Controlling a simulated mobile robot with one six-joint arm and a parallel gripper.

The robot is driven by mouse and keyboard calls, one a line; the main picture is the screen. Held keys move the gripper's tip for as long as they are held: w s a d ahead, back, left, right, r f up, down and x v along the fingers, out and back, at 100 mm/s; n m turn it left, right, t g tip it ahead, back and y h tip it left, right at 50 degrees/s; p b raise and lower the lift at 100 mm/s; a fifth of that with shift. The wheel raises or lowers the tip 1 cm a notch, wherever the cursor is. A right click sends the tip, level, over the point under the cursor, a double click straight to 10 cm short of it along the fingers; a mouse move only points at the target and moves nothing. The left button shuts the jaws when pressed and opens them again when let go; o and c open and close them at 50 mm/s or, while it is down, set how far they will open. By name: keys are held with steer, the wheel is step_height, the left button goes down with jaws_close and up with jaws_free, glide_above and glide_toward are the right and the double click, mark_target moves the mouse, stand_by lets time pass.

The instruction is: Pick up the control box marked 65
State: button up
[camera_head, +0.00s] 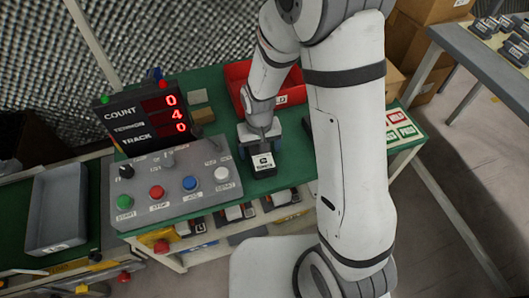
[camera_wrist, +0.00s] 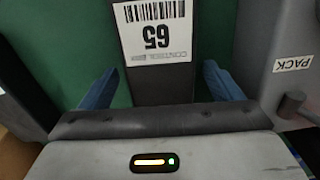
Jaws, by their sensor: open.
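The control box is a small dark block with a white label (camera_head: 263,163) on the green bench top. In the wrist view the control box (camera_wrist: 163,84) sits below the gripper, and its label reads 65 with the word CONTROL, upside down. My gripper (camera_wrist: 163,90) is open, with one blue finger on each side of the box and a green gap visible between each finger and the box. In the head view my gripper (camera_head: 260,135) is at the far end of the box, pointing down. Its fingertips are partly hidden there.
A grey button panel (camera_head: 180,187) stands close to the box on the left; its PACK label (camera_wrist: 293,64) shows in the wrist view. A display (camera_head: 147,118) reads 0, 4, 0. A red bin (camera_head: 237,75) is behind the gripper. Cards (camera_head: 393,130) lie at the right.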

steer(key=shift+c, duration=0.2)
steer(key=c, duration=1.2)
steer(key=shift+c, duration=0.2)
